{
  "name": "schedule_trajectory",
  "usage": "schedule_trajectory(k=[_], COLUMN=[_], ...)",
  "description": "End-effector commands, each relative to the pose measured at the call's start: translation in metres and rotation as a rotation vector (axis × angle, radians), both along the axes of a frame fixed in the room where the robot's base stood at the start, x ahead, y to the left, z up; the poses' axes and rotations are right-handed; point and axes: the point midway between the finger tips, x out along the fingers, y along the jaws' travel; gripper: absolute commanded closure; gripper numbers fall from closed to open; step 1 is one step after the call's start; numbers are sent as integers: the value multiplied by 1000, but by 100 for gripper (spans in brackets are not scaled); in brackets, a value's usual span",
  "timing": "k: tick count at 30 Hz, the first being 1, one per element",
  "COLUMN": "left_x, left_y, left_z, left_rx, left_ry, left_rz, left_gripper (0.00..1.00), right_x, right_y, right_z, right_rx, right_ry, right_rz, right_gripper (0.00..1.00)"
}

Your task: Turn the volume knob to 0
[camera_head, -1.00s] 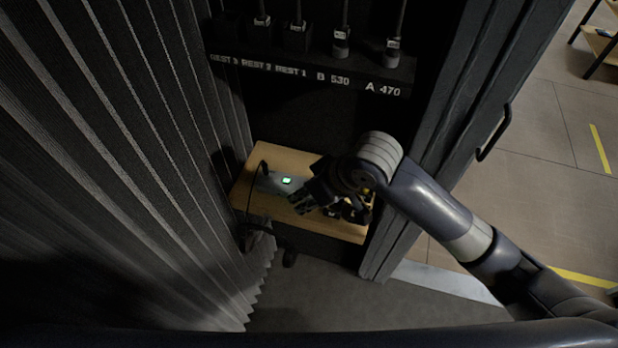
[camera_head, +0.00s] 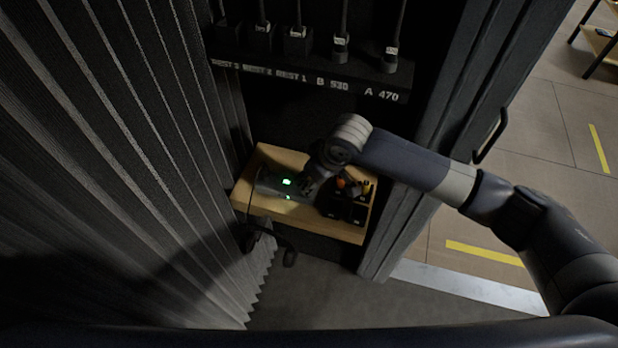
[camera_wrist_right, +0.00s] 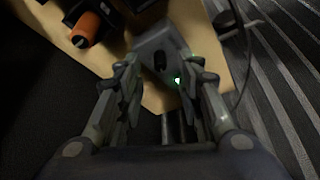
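A grey device (camera_head: 268,182) with a lit green display sits on the wooden shelf (camera_head: 290,155). A second small green light shows just below the display. In the right wrist view the grey device (camera_wrist_right: 155,42) has a small dark round part, which may be the volume knob (camera_wrist_right: 160,62), and a green light beside it. My right gripper (camera_head: 306,190) is at the device's right end; in the wrist view its two fingers (camera_wrist_right: 166,82) are spread apart, with the device beyond and between them. Contact cannot be told. My left gripper is not in view.
A black holder with an orange-topped item (camera_head: 341,183) stands right of the device. Headphones (camera_head: 275,240) hang at the shelf's front. A labelled rack (camera_head: 310,80) is above. A pleated curtain (camera_head: 150,150) closes the left, a dark door frame (camera_head: 445,130) the right.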

Motion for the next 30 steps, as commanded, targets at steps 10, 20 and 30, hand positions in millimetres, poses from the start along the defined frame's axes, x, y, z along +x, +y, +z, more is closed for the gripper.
schedule_trajectory(k=[10, 20, 30], left_x=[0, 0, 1], left_y=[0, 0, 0], left_z=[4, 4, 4], left_rx=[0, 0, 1], left_ry=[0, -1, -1], left_rz=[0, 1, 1], left_gripper=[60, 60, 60], right_x=[8, 8, 8], right_y=[7, 7, 7], right_z=[-25, -25, -25], right_rx=[0, 0, 0], right_ry=[-2, -1, -1], right_rz=[1, 1, 6], right_gripper=[66, 89, 100])
